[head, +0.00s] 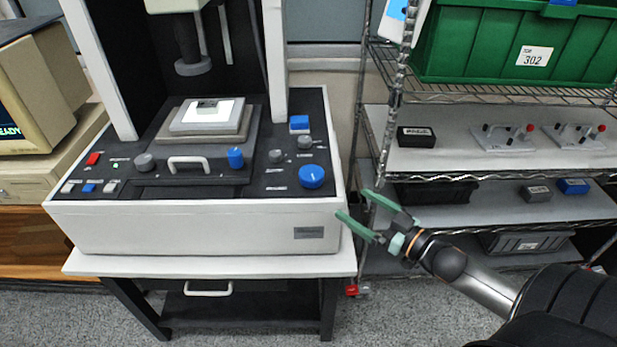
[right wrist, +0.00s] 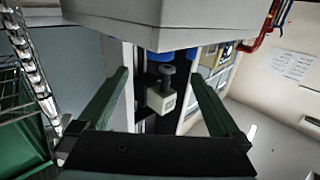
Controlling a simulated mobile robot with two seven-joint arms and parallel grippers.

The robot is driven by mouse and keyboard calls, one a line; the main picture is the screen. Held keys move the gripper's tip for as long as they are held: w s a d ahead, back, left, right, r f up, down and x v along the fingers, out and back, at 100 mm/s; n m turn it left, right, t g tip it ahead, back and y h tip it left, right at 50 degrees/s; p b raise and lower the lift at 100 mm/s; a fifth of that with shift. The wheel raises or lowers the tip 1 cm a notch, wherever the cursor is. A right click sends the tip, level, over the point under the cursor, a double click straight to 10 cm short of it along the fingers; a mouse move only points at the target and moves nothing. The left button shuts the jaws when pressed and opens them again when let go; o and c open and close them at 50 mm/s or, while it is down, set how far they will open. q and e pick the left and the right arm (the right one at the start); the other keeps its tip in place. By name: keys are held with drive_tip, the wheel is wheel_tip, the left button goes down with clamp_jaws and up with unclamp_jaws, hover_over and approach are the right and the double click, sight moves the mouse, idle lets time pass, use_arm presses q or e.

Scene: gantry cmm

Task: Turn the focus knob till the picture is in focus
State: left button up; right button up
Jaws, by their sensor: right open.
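The measuring machine's console (head: 205,222) has several knobs. A large blue knob (head: 312,176) is at its right front, a smaller blue knob (head: 235,158) near the middle, and grey knobs (head: 276,156) between and behind. The labels are too small to tell which is the focus knob. My right gripper (head: 352,203) is open and empty, just right of the console's right front corner, apart from the knobs. In the right wrist view nothing is between its green fingers (right wrist: 158,105). My left gripper is out of view. The focus picture is not visible.
A monitor (head: 28,92), cut off by the left edge, shows "READY". The machine's probe column (head: 193,64) hangs over a stage with a white plate (head: 208,115). A wire shelf (head: 455,150) with boxes and a green bin (head: 515,45) stands close on the right.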

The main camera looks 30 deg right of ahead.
sight(321, 180)
drive_tip(key=x, duration=1.3)
drive_tip(key=shift+s+a+r, duration=0.1)
drive_tip(key=shift+r, duration=0.3)
drive_tip(key=c, duration=1.3)
drive_tip(key=shift+n+y, duration=0.3)
drive_tip(key=shift+y, duration=0.2)
